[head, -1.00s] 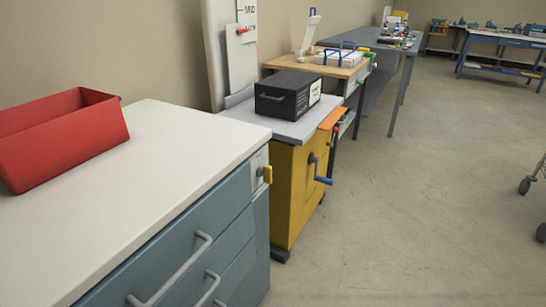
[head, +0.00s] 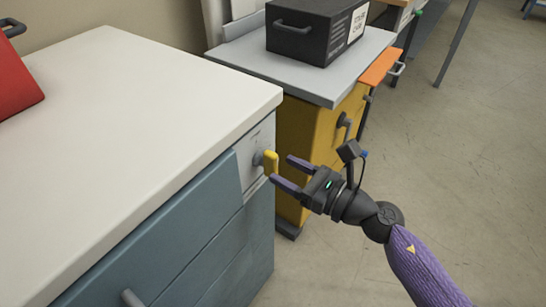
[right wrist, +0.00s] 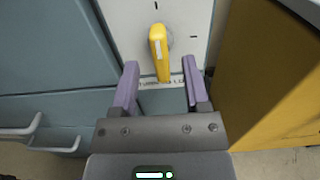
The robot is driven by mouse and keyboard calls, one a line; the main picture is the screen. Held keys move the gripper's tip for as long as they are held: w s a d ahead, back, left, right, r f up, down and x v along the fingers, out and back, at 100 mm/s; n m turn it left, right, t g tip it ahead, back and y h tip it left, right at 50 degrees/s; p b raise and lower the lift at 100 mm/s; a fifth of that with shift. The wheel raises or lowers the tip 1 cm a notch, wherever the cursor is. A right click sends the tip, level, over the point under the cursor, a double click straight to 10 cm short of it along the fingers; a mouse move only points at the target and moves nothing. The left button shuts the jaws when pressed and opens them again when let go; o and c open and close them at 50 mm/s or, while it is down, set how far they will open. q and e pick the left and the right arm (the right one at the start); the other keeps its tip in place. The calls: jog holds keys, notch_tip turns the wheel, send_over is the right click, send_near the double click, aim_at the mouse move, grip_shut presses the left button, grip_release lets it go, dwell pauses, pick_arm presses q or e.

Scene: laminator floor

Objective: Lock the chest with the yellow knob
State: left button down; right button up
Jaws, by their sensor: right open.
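The yellow knob (head: 270,162) sticks out from a light plate (head: 256,158) at the upper right corner of the blue-grey chest (head: 190,235). In the right wrist view the yellow knob (right wrist: 159,52) points down the plate, tilted slightly, with small marks around it. My right gripper (head: 284,172) is open, its purple fingers just right of the knob in the head view. In the right wrist view the knob's lower end lies just beyond and between the fingertips (right wrist: 160,72), with no clear contact. My left gripper is not in view.
The yellow cabinet (head: 312,135) with a grey top stands close beside the chest and carries a black box (head: 315,30). A red bin (head: 15,75) sits on the chest's white top.

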aim_at(277, 166)
jog(key=shift+x, duration=1.95)
jog(key=shift+d, duration=0.1)
grip_shut()
